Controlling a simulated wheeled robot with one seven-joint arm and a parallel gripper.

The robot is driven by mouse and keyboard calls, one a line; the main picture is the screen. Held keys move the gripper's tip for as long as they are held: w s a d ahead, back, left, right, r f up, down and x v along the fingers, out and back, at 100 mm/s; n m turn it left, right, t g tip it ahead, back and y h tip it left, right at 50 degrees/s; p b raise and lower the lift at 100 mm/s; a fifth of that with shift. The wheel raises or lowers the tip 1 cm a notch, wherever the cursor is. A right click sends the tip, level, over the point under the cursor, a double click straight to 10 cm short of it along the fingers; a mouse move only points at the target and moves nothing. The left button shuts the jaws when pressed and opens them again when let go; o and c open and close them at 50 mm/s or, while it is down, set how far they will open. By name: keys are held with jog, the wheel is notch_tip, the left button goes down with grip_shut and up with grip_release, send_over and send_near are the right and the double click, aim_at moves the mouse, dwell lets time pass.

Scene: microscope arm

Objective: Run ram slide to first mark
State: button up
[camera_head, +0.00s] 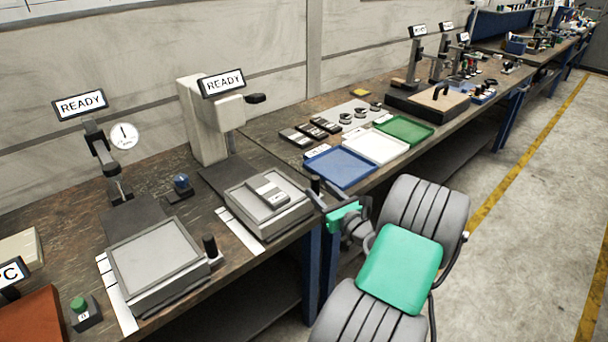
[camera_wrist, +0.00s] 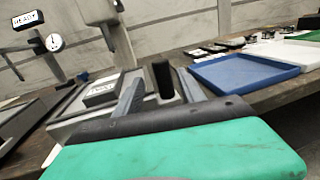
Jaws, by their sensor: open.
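The grey ram slide (camera_head: 268,205) sits on the bench under the beige ram column (camera_head: 203,120), whose screen reads READY. A small grey labelled block (camera_head: 268,189) lies on the slide. A white strip (camera_head: 240,231) runs along its left side; its marks are too small to read. The slide's black upright knob (camera_head: 315,184) is at its right corner. My gripper (camera_head: 320,198) is open at this knob. In the wrist view the knob (camera_wrist: 162,80) shows between my two grey fingers (camera_wrist: 160,92); whether they touch it I cannot tell.
A second slide (camera_head: 155,265) with its own black knob (camera_head: 210,246) stands left, by a dial gauge (camera_head: 124,136). A green button box (camera_head: 84,310) is at the front left. Blue (camera_head: 340,167), white and green trays lie to the right. The aisle floor is clear.

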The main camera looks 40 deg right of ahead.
jog(key=w, duration=0.2)
jog(key=w+d, duration=0.1)
jog(key=w, duration=0.4)
jog(key=shift+d, duration=0.4)
jog(key=shift+c, duration=0.4)
grip_shut()
dwell(0.4)
